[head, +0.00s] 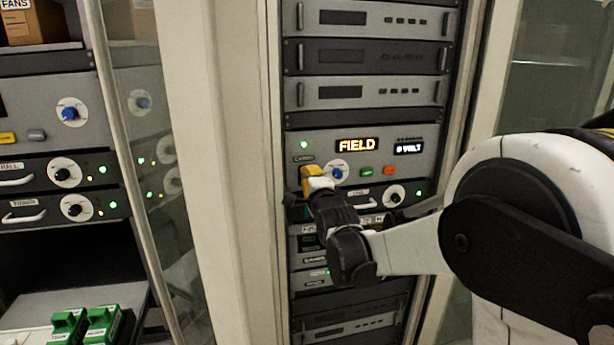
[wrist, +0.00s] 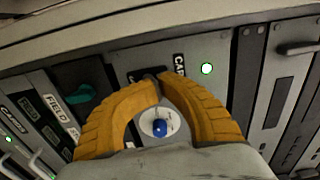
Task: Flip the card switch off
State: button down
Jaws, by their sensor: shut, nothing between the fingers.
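The card switch sits on the grey panel (head: 372,140) with the orange FIELD display. In the head view my yellow gripper (head: 313,184) is in front of the spot just below the small card label (head: 303,159) and hides the switch there. In the wrist view my gripper (wrist: 160,78) is shut and empty, its fingertips together at a dark switch plate (wrist: 146,73) beside the card label (wrist: 179,65). I cannot tell whether the tips touch the lever, nor which way it is set. A green light (wrist: 207,68) near the label is lit.
A blue knob (head: 337,173) on a white dial, a green button (head: 367,171) and a red button (head: 390,170) sit right of my gripper. Another knob (head: 396,196) is below.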

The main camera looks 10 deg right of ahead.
jog(key=s, duration=0.7)
jog(key=shift+s+p, duration=0.3)
jog(key=shift+s, duration=0.1)
jog(key=s+f+n+g+b, duration=0.1)
jog(key=s+f+n+g, duration=0.2)
jog(key=s, duration=0.8)
jog(key=s+f+n+g, duration=0.4)
jog(key=s+f+n, duration=0.3)
jog(key=s+n, duration=0.2)
jog(key=s+f+n+g+b, duration=0.1)
jog(key=s+f+n+g, duration=0.3)
jog(key=s, duration=0.8)
jog(key=shift+s+f+n+b, duration=0.3)
jog(key=shift+f+n+b, duration=0.05)
jog(key=shift+f+n, duration=0.65)
jog(key=shift+r, duration=0.1)
